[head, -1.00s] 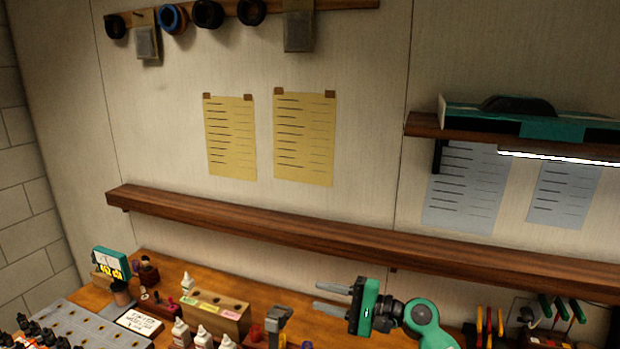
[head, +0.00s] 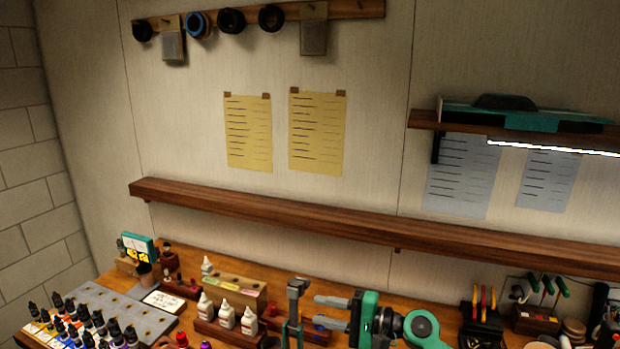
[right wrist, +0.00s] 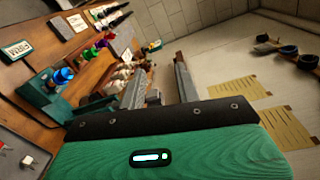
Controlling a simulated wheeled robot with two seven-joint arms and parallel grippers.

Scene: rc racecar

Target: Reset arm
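My right gripper (head: 332,311), green and black with two grey fingers, points left above the workbench in the head view. Its fingers are apart and nothing shows held between them. In the right wrist view the two fingers (right wrist: 158,84) are also apart, with the bench behind them. A grey upright tool (head: 297,290) stands just left of the fingertips in the head view; I cannot tell whether they touch. My left gripper is not in view.
A long wall shelf (head: 290,217) runs behind.

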